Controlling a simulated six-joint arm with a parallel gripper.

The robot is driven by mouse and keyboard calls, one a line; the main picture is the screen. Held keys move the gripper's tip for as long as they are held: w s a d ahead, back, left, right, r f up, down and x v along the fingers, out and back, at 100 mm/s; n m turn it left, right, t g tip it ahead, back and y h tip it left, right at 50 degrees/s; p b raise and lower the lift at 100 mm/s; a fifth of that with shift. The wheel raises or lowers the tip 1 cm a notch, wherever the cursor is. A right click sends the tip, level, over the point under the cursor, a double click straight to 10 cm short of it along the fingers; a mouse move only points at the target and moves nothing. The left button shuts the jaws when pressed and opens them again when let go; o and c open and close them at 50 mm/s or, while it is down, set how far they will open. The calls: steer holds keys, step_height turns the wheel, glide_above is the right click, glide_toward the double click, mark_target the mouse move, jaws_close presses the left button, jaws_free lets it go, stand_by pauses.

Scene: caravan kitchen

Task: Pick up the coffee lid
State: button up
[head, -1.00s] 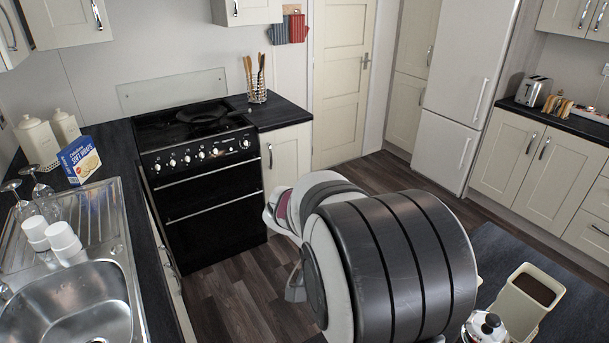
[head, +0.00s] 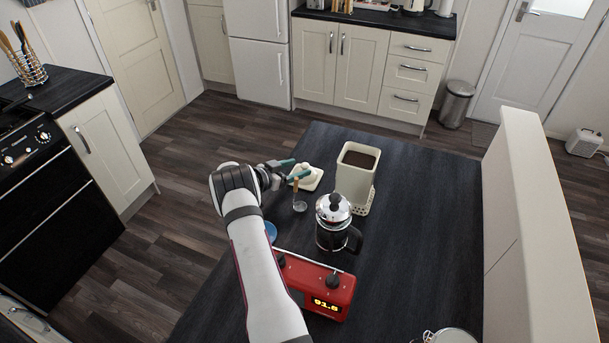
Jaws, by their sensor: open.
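The coffee lid (head: 312,182) is a cream, square lid with a raised knob. It lies on the dark table just left of the open cream coffee canister (head: 350,184), which has dark coffee inside. My gripper (head: 294,168) has teal fingertips and is open. It is at the lid's left side, with the fingertips close to the knob. I cannot tell whether they touch it. Part of the lid is hidden behind the fingers.
A small scoop (head: 299,205) lies in front of the lid. A glass French press (head: 333,235) and a red radio (head: 322,285) stand nearer. A blue round item (head: 270,231) is partly hidden by my arm. The table's right part (head: 430,220) is clear.

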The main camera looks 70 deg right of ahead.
mark_target(305, 168)
steer(key=x, duration=0.4)
steer(key=shift+s+a+f, duration=0.15)
steer(key=shift+s+f, duration=0.05)
steer(key=shift+f, duration=0.05)
steer(key=shift+a, duration=0.1)
jaws_close()
